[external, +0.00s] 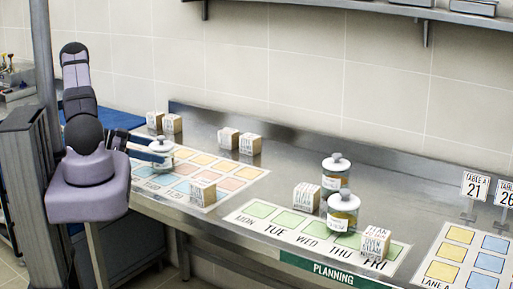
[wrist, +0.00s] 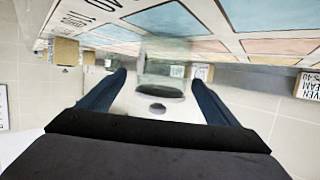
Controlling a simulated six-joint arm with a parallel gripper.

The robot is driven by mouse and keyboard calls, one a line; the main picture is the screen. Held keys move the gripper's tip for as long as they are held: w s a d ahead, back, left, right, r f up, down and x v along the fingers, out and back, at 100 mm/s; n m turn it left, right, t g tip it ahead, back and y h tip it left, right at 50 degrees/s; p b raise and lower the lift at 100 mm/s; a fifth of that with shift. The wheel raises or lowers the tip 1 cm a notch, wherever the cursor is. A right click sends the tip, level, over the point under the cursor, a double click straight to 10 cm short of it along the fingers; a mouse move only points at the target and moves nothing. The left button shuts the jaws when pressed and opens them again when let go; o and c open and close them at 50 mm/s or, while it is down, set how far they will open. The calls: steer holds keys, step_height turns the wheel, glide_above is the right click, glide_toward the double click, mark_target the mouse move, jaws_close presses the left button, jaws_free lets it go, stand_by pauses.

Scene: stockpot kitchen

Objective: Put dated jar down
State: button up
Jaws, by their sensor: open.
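My gripper (external: 148,149) is open, with a finger on either side of the jar; the lid shows gaps to the fingers in the wrist view (wrist: 158,98). The jar's label and date cannot be read.
Two more lidded jars (external: 336,172) (external: 343,212) stand by the PLANNING mat (external: 246,219) with weekday names. Several labelled boxes stand about, one (external: 203,192) on the left mat's front. A yellow and blue mat (external: 442,271) and number signs (external: 475,187) are at the right.

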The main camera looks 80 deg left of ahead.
mark_target(173, 158)
steer(key=shift+s+a+f+g, duration=0.2)
steer(key=shift+s+f+g, duration=0.1)
steer(key=shift+s+f, duration=0.1)
steer(key=shift+p+x, duration=0.35)
steer(key=shift+x, duration=0.75)
steer(key=shift+w+d+p, duration=0.1)
steer(key=shift+w+p, duration=0.35)
steer(key=shift+w, duration=0.1)
steer(key=shift+p+x, duration=0.9)
steer(key=shift+x, duration=1.15)
steer(key=c, duration=2.1)
steer(key=shift+r, duration=0.1)
steer(key=shift+r+b, duration=1.2)
steer(key=shift+r, duration=3.65)
